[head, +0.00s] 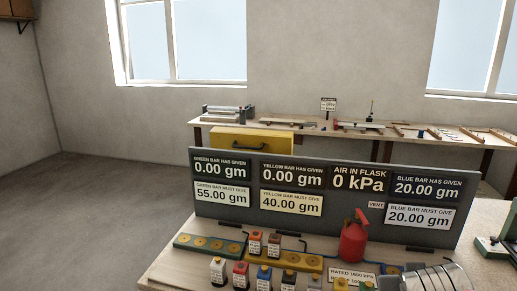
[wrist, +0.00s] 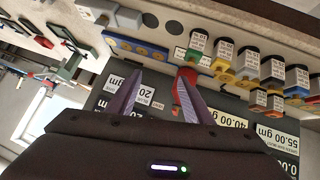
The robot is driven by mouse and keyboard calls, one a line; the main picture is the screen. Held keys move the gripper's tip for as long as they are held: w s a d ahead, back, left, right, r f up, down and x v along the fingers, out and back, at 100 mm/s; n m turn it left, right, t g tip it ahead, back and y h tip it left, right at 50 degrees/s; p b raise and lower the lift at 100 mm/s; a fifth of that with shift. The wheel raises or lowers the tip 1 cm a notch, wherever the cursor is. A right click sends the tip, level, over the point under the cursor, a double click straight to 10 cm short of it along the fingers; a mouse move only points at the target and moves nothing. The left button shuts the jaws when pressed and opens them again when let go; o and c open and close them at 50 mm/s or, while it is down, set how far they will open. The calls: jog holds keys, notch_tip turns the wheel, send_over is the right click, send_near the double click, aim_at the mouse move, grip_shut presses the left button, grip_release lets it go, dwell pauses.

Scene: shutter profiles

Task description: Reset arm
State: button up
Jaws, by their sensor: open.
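My gripper (wrist: 158,98) is open and empty in the wrist view, its two fingers apart. That view is turned nearly upside down. Past the fingers are a red flask (wrist: 186,88), which seems beyond the right finger, and the dark sign board (wrist: 234,104). In the head view the red flask (head: 354,238) stands upright in front of the sign board (head: 325,222). A grey segmented part (head: 440,280) at the bottom right looks like part of my arm; the gripper is not clear there.
On the table (head: 178,268) are a green bar (head: 208,244), a yellow bar (head: 297,262) and several small coloured bottles (head: 264,277). A blue bar (wrist: 136,47) shows in the wrist view. A long bench (head: 290,129) with tools stands along the back wall. Floor at left (head: 90,220) is clear.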

jog(key=s+a+n+g+y, duration=0.1)
jog(key=s+a, duration=0.3)
jog(key=a, duration=0.5)
jog(key=s+a+f+n+g+y, duration=0.1)
jog(key=s+a+y, duration=0.3)
jog(key=a, duration=0.5)
jog(key=shift+s+n, duration=0.4)
jog(key=shift+n, duration=0.1)
